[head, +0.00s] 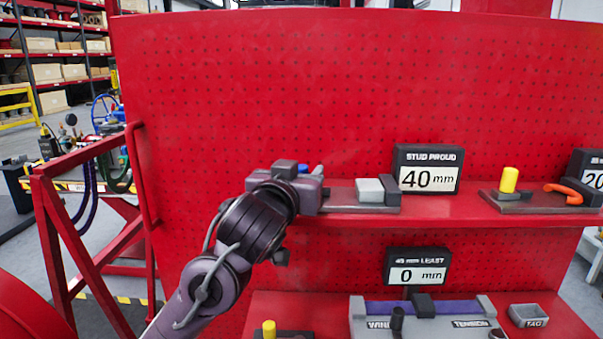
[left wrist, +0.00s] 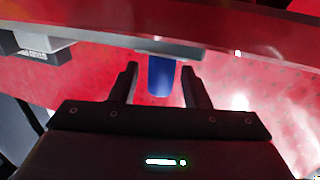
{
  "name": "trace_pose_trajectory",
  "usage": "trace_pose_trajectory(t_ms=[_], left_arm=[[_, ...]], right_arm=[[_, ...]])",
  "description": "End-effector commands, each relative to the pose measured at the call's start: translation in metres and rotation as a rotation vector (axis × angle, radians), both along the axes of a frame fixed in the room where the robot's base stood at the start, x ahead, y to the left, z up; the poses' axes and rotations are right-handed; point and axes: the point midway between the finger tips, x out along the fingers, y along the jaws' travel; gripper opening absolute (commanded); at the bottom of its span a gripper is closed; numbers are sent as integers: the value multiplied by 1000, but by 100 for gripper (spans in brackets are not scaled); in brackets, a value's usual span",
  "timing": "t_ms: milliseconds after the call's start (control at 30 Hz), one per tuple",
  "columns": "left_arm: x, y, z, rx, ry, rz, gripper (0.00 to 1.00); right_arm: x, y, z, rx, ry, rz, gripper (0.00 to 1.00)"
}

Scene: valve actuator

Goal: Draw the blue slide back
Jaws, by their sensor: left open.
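The blue slide (left wrist: 160,78) shows in the left wrist view as a rounded blue piece below a grey part at the shelf edge. My left gripper (left wrist: 159,72) is open, with one finger on each side of the blue slide. A gap shows between the slide and each finger. In the head view my left gripper (head: 300,174) is at the left end of the upper red shelf and hides most of the mechanism there. Only a small bit of blue shows beside it. A grey block (head: 370,190) sits to its right on the same base. My right gripper is not in view.
A "STUD PROUD" display (head: 429,169) reads 40 mm on the upper shelf (head: 430,218). A yellow knob (head: 509,180) and an orange hook (head: 563,192) are farther right. Below are a 0 mm display (head: 416,267) and a grey winding unit (head: 440,325). A red pegboard (head: 300,80) stands behind.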

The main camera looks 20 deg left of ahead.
Motion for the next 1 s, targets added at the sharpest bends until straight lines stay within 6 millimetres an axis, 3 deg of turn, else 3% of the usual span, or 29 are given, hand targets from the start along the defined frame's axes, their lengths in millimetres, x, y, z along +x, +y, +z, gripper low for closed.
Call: trace_pose_trajectory(t_ms=[400, 1000], left_arm=[[-65, 0, -2, -2, -1, -1, 42], [-73, 0, -1, -1, 0, 0, 42]], right_arm=[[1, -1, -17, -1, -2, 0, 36], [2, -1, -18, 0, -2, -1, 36]])
